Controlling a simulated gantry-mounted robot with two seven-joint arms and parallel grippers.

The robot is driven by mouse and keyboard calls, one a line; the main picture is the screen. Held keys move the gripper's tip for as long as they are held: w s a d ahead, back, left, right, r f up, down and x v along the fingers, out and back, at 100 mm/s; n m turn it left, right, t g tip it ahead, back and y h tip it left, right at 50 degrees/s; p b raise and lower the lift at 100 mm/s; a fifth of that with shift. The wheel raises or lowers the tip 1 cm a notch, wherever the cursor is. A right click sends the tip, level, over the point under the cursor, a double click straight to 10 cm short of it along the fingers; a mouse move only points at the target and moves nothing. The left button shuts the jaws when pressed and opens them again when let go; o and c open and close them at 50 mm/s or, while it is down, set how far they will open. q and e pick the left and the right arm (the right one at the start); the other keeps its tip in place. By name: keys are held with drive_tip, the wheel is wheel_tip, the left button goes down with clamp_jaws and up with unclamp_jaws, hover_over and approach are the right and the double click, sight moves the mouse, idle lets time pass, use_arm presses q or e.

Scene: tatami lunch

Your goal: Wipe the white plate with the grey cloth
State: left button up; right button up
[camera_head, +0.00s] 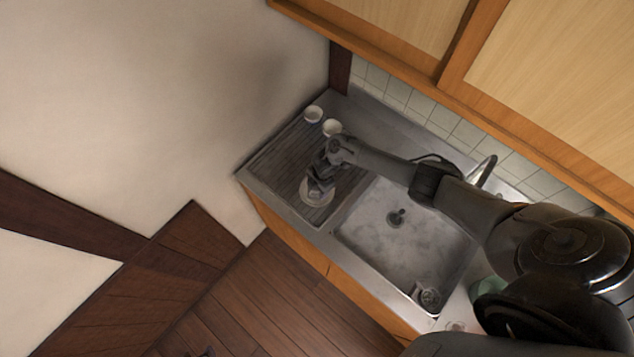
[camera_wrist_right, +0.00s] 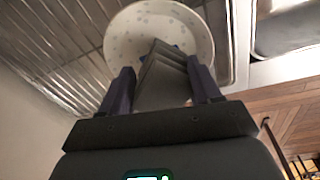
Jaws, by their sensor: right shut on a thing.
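The white plate (camera_head: 312,198) lies on the ribbed drainboard at the left of the sink. In the right wrist view the plate (camera_wrist_right: 125,32) shows faint grey spots. My right gripper (camera_head: 321,184) is over the plate. It is shut on the folded grey cloth (camera_wrist_right: 163,78), which sticks out between the two fingers over the near part of the plate. I cannot tell whether the cloth touches the plate. My left gripper is not in view.
Two white cups (camera_head: 313,113) (camera_head: 332,127) stand at the back of the drainboard (camera_head: 276,157). The steel sink basin (camera_head: 400,240) with a tap (camera_head: 486,168) lies to the right. A round strainer (camera_head: 429,297) and a green item (camera_head: 487,287) are near its front right.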

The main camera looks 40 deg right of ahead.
drive_tip(key=m+p, duration=0.1)
drive_tip(key=m, duration=0.1)
drive_tip(key=m+p, duration=0.2)
drive_tip(key=m, duration=0.1)
drive_tip(key=m+p, duration=0.1)
drive_tip(key=m, duration=0.2)
drive_tip(key=shift+s+r+h, duration=0.15)
drive_tip(key=shift+r+h, duration=0.1)
drive_tip(key=shift+h, duration=0.15)
drive_tip(key=shift+d+f+m, duration=0.15)
drive_tip(key=shift+f+m, duration=0.2)
drive_tip(key=shift+m, duration=0.85)
drive_tip(key=m, duration=0.3)
drive_tip(key=shift+d+h, duration=0.25)
drive_tip(key=shift+h, duration=0.05)
drive_tip(key=n, duration=0.2)
drive_tip(key=n+b, duration=0.1)
drive_tip(key=n, duration=0.1)
drive_tip(key=shift+w+f+b, duration=0.1)
drive_tip(key=shift+w+b, duration=0.2)
drive_tip(key=n+y+b, duration=0.1)
drive_tip(key=n+b, duration=0.2)
drive_tip(key=n, duration=0.4)
drive_tip(key=shift+w, duration=0.2)
drive_tip(key=n, duration=0.1)
drive_tip(key=n+b, duration=0.1)
drive_tip(key=shift+a+r+n+y, duration=0.2)
drive_tip(key=shift+n+y, duration=0.1)
drive_tip(key=shift+n, duration=0.1)
